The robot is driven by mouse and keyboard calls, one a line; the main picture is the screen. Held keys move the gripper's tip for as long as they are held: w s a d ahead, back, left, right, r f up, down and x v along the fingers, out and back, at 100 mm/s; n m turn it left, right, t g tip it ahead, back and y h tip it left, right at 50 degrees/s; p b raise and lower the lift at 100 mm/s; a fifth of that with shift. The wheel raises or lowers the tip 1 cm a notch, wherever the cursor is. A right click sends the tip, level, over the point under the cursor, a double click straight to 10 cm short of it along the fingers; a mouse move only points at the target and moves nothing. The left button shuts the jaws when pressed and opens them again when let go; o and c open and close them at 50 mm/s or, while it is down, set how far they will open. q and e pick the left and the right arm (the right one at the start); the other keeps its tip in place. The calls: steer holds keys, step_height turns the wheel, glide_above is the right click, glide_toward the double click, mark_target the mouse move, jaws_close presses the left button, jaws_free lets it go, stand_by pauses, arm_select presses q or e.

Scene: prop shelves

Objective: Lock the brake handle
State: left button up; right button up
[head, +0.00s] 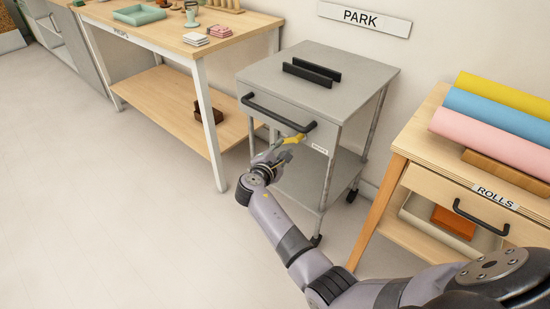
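A grey wheeled cart (345,65) stands against the wall under a PARK sign. A small yellow brake handle (293,139) shows at its front, just below the right end of the black push bar (275,112). A small white label (320,149), perhaps reading BRAKE, sits to its right. My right gripper (279,152) is at the cart's front, just below and left of the yellow handle, overlapping or nearly touching it. Whether its fingers are open or shut is too small to tell. My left gripper is not in view.
Two black bars (312,72) lie on the cart top. A wooden table (150,30) with small items stands left. At right, a wooden unit labelled ROLLS (440,185) carries yellow, blue and pink rolls (490,135). The floor (110,220) at front left is clear.

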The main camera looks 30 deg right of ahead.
steer(key=v, duration=0.6)
steer(key=shift+s+a, duration=0.2)
steer(key=shift+a, duration=0.05)
